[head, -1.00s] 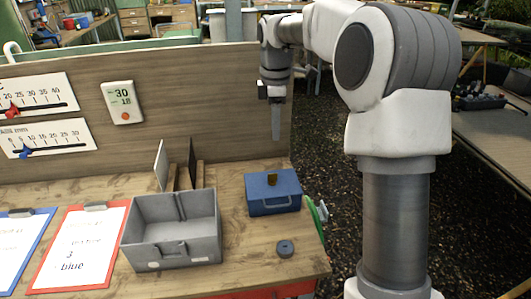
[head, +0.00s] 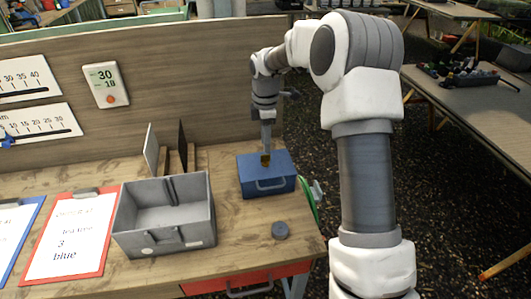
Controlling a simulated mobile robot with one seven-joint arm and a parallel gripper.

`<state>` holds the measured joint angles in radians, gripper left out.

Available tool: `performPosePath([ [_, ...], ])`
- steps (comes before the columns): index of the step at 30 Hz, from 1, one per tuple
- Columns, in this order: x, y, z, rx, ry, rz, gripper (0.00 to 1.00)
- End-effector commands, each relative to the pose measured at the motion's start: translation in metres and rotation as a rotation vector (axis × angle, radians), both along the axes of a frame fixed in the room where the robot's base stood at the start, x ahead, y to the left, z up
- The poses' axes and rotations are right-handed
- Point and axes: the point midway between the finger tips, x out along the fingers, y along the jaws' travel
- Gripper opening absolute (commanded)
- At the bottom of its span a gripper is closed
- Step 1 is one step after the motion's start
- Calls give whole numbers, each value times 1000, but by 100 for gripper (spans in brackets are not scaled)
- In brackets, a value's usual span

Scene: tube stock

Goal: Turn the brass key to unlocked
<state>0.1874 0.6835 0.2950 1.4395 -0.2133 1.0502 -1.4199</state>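The brass key (head: 265,161) shows as a small brown-gold piece on top of the blue lockbox (head: 267,184). The box is closed, with a handle on its front, near the right end of the workbench. My gripper (head: 266,149) points straight down over the box, its fingertips at the key's upper end. From this side view the fingers overlap into one grey shape, so I cannot tell whether they grip the key or are apart. The key's lock position is too small to read.
A grey open bin (head: 166,226) stands left of the box, with upright plates behind it. A red clipboard (head: 72,236) lies at left. The wooden back panel (head: 180,80) rises behind.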

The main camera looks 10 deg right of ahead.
Motion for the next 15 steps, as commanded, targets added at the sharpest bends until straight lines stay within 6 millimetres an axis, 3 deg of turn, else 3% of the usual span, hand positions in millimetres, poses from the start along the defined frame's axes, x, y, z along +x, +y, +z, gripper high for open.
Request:
performPosePath([
  [6,-1,1,-36,0,3,0,38],
  [15,0,0,-50,0,0,0,38],
])
